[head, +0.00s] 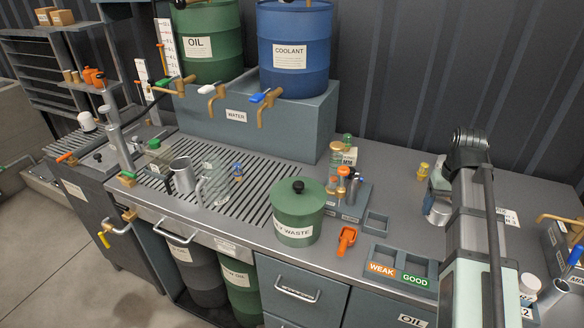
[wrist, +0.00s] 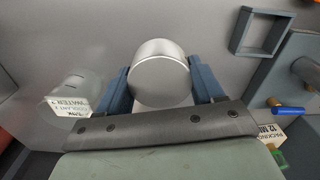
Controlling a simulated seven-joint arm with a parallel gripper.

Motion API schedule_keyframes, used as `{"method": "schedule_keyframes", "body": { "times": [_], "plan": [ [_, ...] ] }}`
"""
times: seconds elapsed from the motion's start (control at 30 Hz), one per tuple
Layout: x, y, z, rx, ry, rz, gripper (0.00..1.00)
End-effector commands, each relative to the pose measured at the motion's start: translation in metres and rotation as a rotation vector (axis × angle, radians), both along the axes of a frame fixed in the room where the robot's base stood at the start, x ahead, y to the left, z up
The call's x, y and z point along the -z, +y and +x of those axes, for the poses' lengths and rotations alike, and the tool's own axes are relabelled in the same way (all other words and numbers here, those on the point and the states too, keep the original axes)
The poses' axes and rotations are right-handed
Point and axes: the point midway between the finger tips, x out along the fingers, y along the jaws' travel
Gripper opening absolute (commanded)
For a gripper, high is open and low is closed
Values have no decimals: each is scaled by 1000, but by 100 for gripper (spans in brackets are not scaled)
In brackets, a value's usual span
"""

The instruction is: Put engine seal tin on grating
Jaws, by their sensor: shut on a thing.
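A plain silver round tin (wrist: 160,72), which I take for the engine seal tin, sits between the two blue fingers of my gripper (wrist: 159,84). The gripper is shut on it; no label shows on the side I see. In the head view the tin (head: 437,208) is at the right part of the bench, partly hidden by my arm. I cannot tell whether it touches the bench. The slatted grating (head: 262,190) is set into the bench at centre left, well left of my gripper.
A green oily-waste bin (head: 298,212) stands at the grating's right edge. A rack of small bottles (head: 347,198), an orange scoop (head: 346,239) and the WEAK/GOOD tray (head: 400,268) lie between it and my arm. A metal jug (head: 183,175) and glass beaker (head: 216,192) stand on the grating's left part.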

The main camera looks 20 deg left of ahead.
Motion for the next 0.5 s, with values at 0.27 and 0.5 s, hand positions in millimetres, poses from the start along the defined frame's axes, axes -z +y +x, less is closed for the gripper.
{"method": "schedule_keyframes", "body": {
  "times": [0.27, 0.5],
  "plan": [
    [-23, 78, 51, -292, -1, 0, 34],
    [-49, 171, 90, -622, 0, -1, 34]
  ]
}}
